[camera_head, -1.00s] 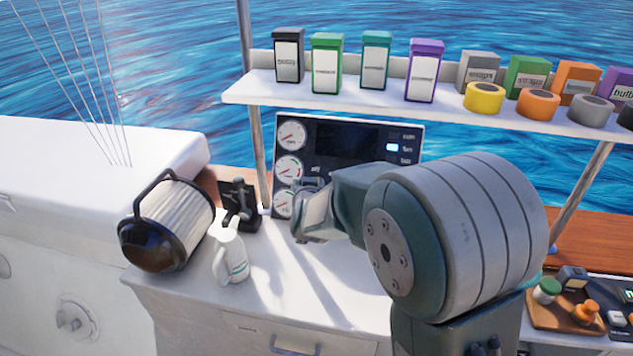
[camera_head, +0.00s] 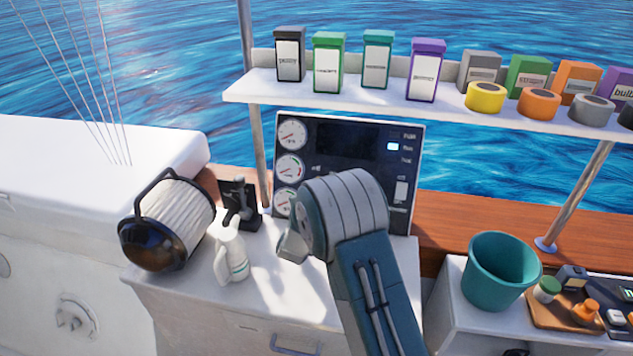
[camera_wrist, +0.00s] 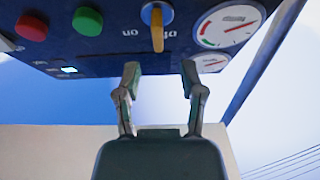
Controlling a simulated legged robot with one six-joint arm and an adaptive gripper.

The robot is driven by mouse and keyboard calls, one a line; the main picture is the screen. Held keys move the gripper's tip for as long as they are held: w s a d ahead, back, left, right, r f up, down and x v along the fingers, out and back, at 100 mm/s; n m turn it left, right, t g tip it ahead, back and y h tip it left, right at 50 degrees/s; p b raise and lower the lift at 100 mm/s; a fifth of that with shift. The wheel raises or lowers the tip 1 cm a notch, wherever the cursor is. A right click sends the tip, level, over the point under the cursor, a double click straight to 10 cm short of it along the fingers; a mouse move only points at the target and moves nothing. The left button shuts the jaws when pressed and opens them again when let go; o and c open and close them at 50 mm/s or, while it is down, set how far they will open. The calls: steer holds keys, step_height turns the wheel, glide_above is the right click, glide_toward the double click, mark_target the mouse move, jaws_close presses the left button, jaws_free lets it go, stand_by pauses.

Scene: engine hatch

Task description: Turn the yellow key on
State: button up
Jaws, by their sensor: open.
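The yellow key (camera_wrist: 157,28) sits on a round blue-grey switch on the dark panel (camera_wrist: 110,50), between the upside-down words "on" at its left and "off" at its right. It lies nearly upright in the wrist picture. My gripper (camera_wrist: 160,80) is open and empty, its two fingertips just below the key, one to each side, and apart from it. In the head view the panel (camera_head: 405,165) stands at the back of the white counter. There my arm hides the key and most of my gripper.
A red button (camera_wrist: 32,27), a green button (camera_wrist: 87,21) and gauges (camera_wrist: 228,24) flank the switch. A teal bucket (camera_head: 500,275) stands right. A shelf (camera_head: 400,107) overhangs the panel.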

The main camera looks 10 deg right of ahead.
steer(key=x, duration=0.6)
steer(key=shift+w+d, duration=0.15)
steer(key=shift+w, duration=0.15)
jaws_close()
